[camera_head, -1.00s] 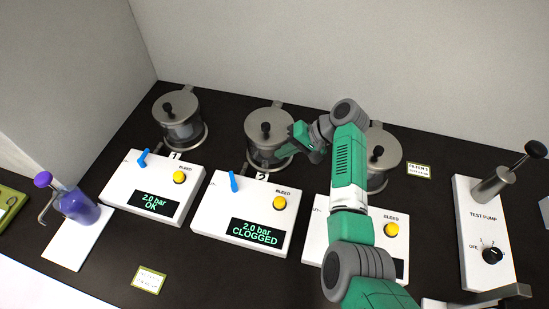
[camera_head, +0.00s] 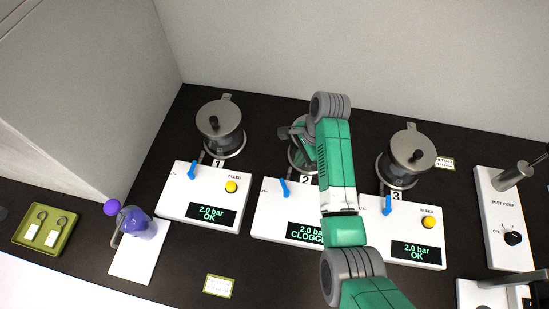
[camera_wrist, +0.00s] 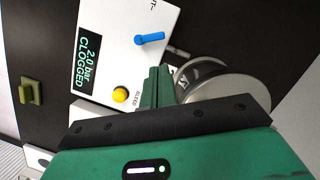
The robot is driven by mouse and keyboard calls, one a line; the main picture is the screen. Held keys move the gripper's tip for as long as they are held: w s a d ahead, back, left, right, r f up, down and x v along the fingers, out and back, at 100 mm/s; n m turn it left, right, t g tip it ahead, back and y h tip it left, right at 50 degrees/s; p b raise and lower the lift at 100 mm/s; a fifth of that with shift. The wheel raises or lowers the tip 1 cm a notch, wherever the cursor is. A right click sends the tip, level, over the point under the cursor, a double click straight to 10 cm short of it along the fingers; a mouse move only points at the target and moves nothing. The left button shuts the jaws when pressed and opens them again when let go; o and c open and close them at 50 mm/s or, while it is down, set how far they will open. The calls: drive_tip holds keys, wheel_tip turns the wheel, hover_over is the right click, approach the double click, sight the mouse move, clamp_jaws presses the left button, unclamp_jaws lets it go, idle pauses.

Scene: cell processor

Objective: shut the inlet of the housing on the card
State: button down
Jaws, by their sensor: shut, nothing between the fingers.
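A small card (camera_head: 445,163) by the back right seems to read "FILTER 2"; its lower line is too small to read. Housing 2 (camera_head: 296,158) is a metal pot mostly hidden behind my arm; its round metal body also shows in the wrist view (camera_wrist: 235,85). Its blue inlet lever (camera_head: 285,188) stands at the back of the white panel (camera_head: 268,215) marked 2. In the wrist view the lever (camera_wrist: 150,39) lies just beyond my shut, empty gripper (camera_wrist: 157,72), apart from it. The panel display (camera_wrist: 88,52) reads "2.0 bar CLOGGED".
Housing 1 (camera_head: 219,120) stands left and housing 3 (camera_head: 408,155) right, each with a blue lever and a display reading OK. Yellow bleed button (camera_wrist: 120,95) is near my gripper. A purple bottle (camera_head: 137,225), green tray (camera_head: 45,230) and test pump (camera_head: 505,215) stand farther out.

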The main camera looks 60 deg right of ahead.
sight(284, 188)
drive_tip(key=shift+s+m, duration=0.15)
drive_tip(key=shift+m, duration=0.15)
drive_tip(key=shift+f, duration=0.1)
drive_tip(key=x, duration=0.9)
drive_tip(key=shift+s+a+f+b, duration=0.1)
drive_tip(key=shift+f+b, duration=0.2)
drive_tip(key=shift+f, duration=0.1)
